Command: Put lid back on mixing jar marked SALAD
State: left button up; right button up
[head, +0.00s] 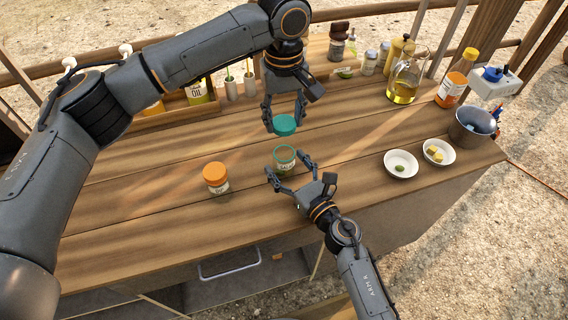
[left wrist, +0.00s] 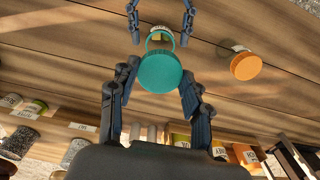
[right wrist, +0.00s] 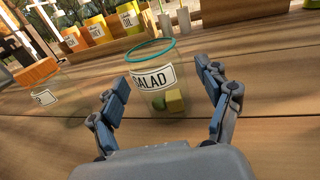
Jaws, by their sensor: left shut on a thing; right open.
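The mixing jar marked SALAD (head: 284,163) stands upright and uncovered on the wooden tabletop. In the right wrist view the SALAD jar (right wrist: 156,80) has a teal rim and holds yellow and green pieces. My left gripper (head: 285,122) is shut on the teal lid (head: 285,125), held above and slightly behind the jar. The teal lid (left wrist: 160,72) also shows between the fingers in the left wrist view, partly covering the jar. My right gripper (head: 288,172) is open, its fingers on either side of the jar, with gaps visible in the right wrist view (right wrist: 160,98).
A jar with an orange lid (head: 215,177) stands left of the SALAD jar. Two white bowls (head: 401,164) and a metal pot (head: 471,128) are at the right. An oil bottle (head: 404,85) and a crate of bottles (head: 180,106) stand behind. The front middle of the tabletop is clear.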

jog(key=shift+w+a, duration=0.3)
jog(key=shift+w, duration=0.15)
grip_shut()
pick_arm(q)
jog(key=shift+f, duration=2.45)
jog(key=shift+f, duration=0.9)
jog(key=shift+f, duration=0.55)
